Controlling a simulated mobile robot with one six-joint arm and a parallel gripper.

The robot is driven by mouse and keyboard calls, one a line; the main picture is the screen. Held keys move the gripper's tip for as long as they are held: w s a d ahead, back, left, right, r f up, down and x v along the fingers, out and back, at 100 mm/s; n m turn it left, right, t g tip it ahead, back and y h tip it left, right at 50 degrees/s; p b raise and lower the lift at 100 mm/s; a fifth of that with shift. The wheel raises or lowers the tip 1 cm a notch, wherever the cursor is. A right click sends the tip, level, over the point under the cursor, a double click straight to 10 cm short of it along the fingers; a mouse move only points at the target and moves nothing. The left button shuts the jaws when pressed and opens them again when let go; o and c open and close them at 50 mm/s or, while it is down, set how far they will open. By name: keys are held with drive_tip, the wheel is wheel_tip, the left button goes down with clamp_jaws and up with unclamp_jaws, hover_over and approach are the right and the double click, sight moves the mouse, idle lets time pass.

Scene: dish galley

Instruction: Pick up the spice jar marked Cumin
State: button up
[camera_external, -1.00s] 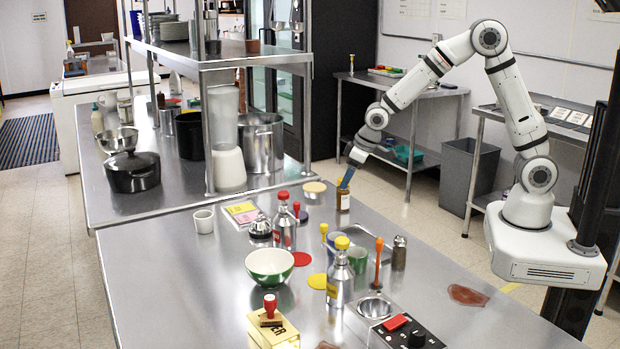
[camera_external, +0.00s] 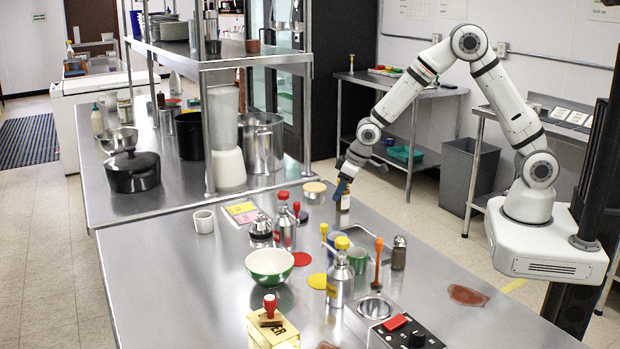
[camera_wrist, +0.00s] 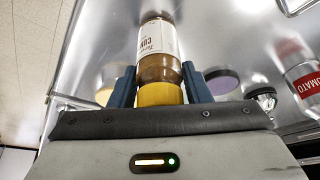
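The cumin spice jar (camera_wrist: 158,42) has a yellow lid, brown contents and a white label with "CUM" partly readable in the wrist view. In the outside view the jar (camera_external: 344,203) stands upright near the far edge of the steel counter, its top covered by my gripper. My gripper (camera_external: 342,187) points down over it. In the wrist view its blue fingers (camera_wrist: 160,80) stand on both sides of the jar near the lid, very close to it. I cannot tell whether they press on it.
The counter right of the jar is mostly clear.

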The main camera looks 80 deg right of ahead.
drive_tip(key=c, duration=0.6)
drive_tip(key=shift+c, duration=0.2)
